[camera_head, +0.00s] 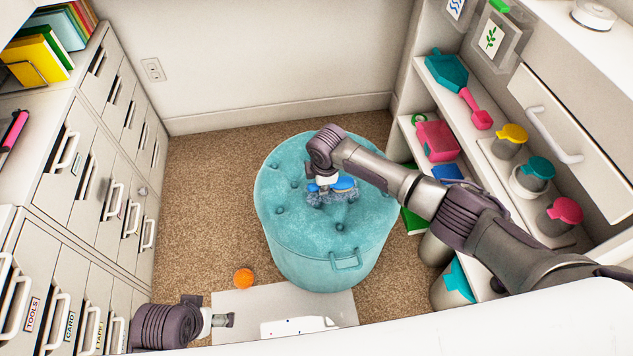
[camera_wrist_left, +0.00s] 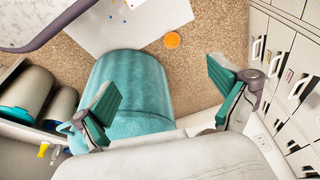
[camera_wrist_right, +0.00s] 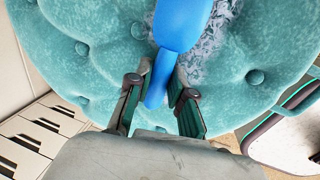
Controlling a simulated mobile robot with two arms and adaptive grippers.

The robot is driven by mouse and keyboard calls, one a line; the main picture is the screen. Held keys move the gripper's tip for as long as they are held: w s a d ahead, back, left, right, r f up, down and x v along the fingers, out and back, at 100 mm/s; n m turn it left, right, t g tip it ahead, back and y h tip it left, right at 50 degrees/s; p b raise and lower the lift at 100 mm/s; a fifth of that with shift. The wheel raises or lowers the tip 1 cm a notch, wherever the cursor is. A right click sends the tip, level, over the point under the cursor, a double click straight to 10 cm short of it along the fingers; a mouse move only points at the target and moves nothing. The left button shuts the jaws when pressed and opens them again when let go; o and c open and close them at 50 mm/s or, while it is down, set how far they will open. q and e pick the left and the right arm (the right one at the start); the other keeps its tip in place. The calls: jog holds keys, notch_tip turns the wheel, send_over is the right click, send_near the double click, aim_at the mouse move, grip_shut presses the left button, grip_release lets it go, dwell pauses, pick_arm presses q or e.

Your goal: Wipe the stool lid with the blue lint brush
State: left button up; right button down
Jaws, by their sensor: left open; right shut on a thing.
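The round teal stool (camera_head: 345,262) stands on the carpet, its tufted lid (camera_head: 285,205) facing up; the lid also fills much of the right wrist view (camera_wrist_right: 95,50). My right gripper (camera_wrist_right: 156,88) is shut on the handle of the blue lint brush (camera_wrist_right: 182,22). In the head view the brush (camera_head: 343,184) is over the middle of the lid; its underside is hidden, so contact is unclear. Greyish-white lint (camera_wrist_right: 218,30) lies on the lid beside and under the brush. My left gripper (camera_wrist_left: 163,88) is open and empty, low at the front left, away from the stool.
White drawer cabinets (camera_head: 95,190) line the left. An orange ball (camera_head: 243,278) and a pale sheet (camera_head: 232,301) lie on the floor. Carpet left of the stool is clear.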

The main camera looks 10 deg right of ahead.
aim_at(311, 186)
jog(key=shift+d, duration=0.35)
jog(key=shift+d+p, duration=0.3)
jog(key=shift+d, duration=0.35)
jog(key=shift+a+f, duration=0.1)
jog(key=shift+a, duration=2.45)
jog(key=shift+a+b, duration=0.35)
jog(key=shift+a, duration=0.9)
pick_arm(q)
jog(key=shift+r, duration=0.15)
pick_arm(e)
jog(key=shift+s+a, duration=0.1)
jog(key=shift+a, duration=0.65)
